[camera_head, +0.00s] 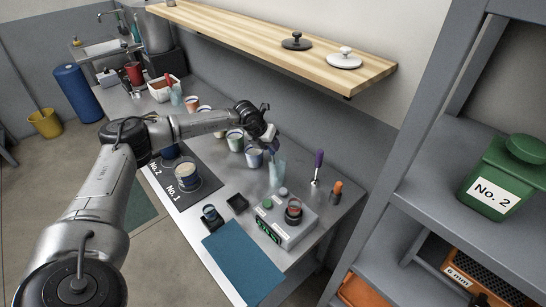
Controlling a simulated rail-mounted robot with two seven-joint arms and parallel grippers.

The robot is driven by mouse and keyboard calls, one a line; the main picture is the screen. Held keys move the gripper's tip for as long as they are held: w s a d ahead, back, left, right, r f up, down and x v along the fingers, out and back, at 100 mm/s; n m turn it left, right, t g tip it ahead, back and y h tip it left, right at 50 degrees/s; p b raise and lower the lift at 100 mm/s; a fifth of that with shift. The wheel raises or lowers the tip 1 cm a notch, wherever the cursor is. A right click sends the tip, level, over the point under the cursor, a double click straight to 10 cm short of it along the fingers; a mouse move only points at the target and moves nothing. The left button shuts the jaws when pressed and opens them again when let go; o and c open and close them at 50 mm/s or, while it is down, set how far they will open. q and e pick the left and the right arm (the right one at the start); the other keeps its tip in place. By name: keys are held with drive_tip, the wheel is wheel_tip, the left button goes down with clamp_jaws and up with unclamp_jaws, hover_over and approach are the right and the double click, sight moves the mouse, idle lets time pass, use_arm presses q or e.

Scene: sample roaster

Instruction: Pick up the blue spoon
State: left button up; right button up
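My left gripper (272,142) is over the back of the steel bench, beside the row of cups. Its fingers are small and partly hidden, so I cannot tell whether they are open or shut. A pale blue, see-through upright shape (277,172) stands just below it; I cannot tell whether this is the blue spoon. No other clearly blue spoon can be made out. A cup with a blue band (254,158) and a cup with a green band (235,141) stand to the left of the gripper. My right gripper is out of view.
A grey scale (285,232) with a small dark cup stands at the front right, near a purple-handled tool (318,165) and an orange-topped item (336,189). A teal mat (242,262) lies clear in front. A wooden shelf (270,45) overhangs the back.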

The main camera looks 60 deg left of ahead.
use_arm(q)
clamp_jaws()
